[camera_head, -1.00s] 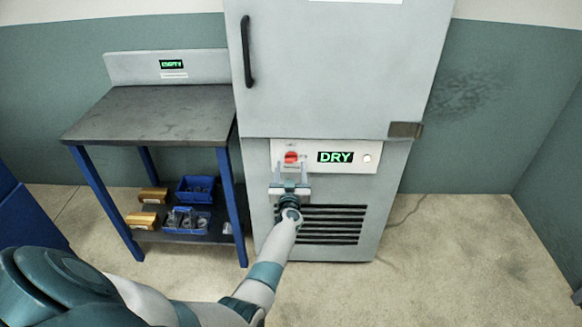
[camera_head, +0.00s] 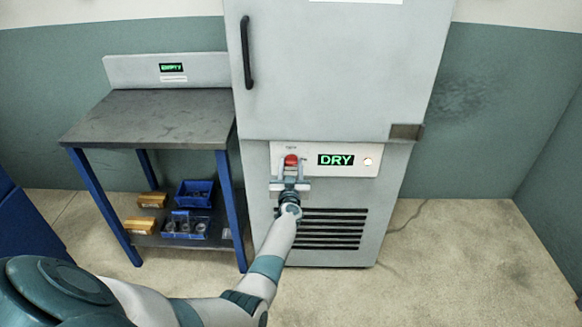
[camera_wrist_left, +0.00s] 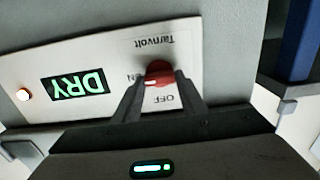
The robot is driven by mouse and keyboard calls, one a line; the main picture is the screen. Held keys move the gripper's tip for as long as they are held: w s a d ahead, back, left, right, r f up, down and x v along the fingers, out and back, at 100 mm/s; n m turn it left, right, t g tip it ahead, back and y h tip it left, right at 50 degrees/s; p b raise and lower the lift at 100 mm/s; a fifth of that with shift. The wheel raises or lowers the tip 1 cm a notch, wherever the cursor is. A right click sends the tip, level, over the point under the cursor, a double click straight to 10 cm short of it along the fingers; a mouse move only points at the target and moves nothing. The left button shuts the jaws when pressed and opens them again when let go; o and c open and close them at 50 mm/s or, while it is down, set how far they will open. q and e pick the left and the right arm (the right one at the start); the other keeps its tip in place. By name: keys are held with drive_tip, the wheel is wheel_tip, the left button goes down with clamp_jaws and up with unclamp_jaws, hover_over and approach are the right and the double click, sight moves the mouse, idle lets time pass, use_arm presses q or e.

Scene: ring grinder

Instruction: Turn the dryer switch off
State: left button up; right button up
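The dryer switch is a red knob (camera_head: 291,160) on the white control panel (camera_head: 340,170) low on the dryer front. The wrist view shows the knob (camera_wrist_left: 159,73) with a white mark toward the side printed ON; OFF is printed nearby. My left gripper (camera_head: 291,170) reaches it from below. Its two fingers (camera_wrist_left: 159,82) are closed in on either side of the knob and appear to grip it. The green display (camera_head: 336,160) reads DRY, and the round lamp (camera_head: 367,162) beside it glows. My right gripper is not in view.
The dryer cabinet (camera_head: 335,70) has a dark door handle (camera_head: 248,53) above and a vent grille (camera_head: 325,230) below. A blue-legged table (camera_head: 150,115) stands at the left, with blue bins and yellow-brown parts on its lower shelf. The floor at right is clear.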

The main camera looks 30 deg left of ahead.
use_arm(q)
drive_tip(key=c, duration=0.4)
drive_tip(key=shift+c, duration=0.2)
